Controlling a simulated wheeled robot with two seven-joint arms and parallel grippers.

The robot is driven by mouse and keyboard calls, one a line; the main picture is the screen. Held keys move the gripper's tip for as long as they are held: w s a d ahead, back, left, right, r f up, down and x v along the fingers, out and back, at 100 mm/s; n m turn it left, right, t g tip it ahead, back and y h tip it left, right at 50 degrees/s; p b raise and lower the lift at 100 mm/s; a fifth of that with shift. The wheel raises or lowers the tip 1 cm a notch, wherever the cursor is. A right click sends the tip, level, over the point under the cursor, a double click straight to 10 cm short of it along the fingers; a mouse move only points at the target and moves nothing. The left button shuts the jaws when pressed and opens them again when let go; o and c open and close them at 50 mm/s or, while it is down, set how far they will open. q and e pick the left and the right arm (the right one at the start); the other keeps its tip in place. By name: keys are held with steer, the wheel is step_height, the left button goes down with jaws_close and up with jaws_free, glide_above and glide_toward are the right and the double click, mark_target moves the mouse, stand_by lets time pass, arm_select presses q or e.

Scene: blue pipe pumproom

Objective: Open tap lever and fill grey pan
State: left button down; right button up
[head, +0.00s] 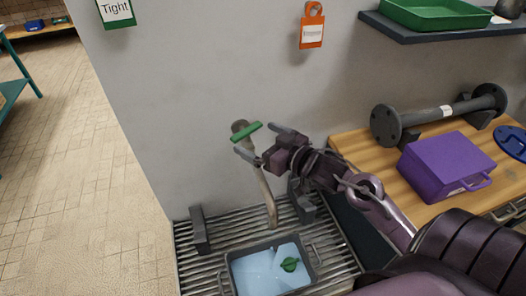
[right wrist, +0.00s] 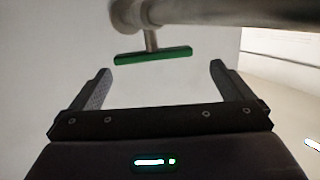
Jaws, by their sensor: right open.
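The tap (head: 262,180) comes out of the white wall, its spout hanging down over the grey pan (head: 229,275). Its green lever (head: 246,131) is a straight bar at the top, tilted slightly up to the right in the head view. My right gripper (head: 258,141) is open at the lever. In the right wrist view the lever (right wrist: 152,56) lies across the gap, just beyond the fingertips of the gripper (right wrist: 160,70), with nothing held. My left gripper is out of view.
Dark brackets (head: 199,230) stand on the grate (head: 190,262). To the right, a wooden bench (head: 350,142) holds a purple box (head: 445,165) and a flanged pipe (head: 440,112). A shelf (head: 440,32) with a green tray juts out above. The tiled floor at left is open.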

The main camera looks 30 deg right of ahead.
mark_target(247, 130)
steer(key=shift+w+a+f+g+h, duration=0.1)
steer(key=shift+w+f+g+h, duration=0.25)
steer(key=shift+w, duration=0.6)
steer(key=shift+w+a+f+g+h, duration=0.15)
steer(key=shift+w+g, duration=0.35)
steer(key=shift+w, duration=0.5)
steer(key=shift+w+a+f+g+h, duration=0.15)
steer(key=shift+w+g, duration=0.3)
steer(key=shift+w, duration=0.5)
steer(key=c, duration=0.7)
steer(key=shift+d+r+y+p, duration=0.1)
steer(key=shift+r+y+p, duration=0.25)
steer(key=shift+p, duration=0.6)
steer(key=shift+f+n+g+y+p, duration=0.25)
steer(key=shift+n+g+y+p, duration=0.1)
steer(key=shift+n+y, duration=0.15)
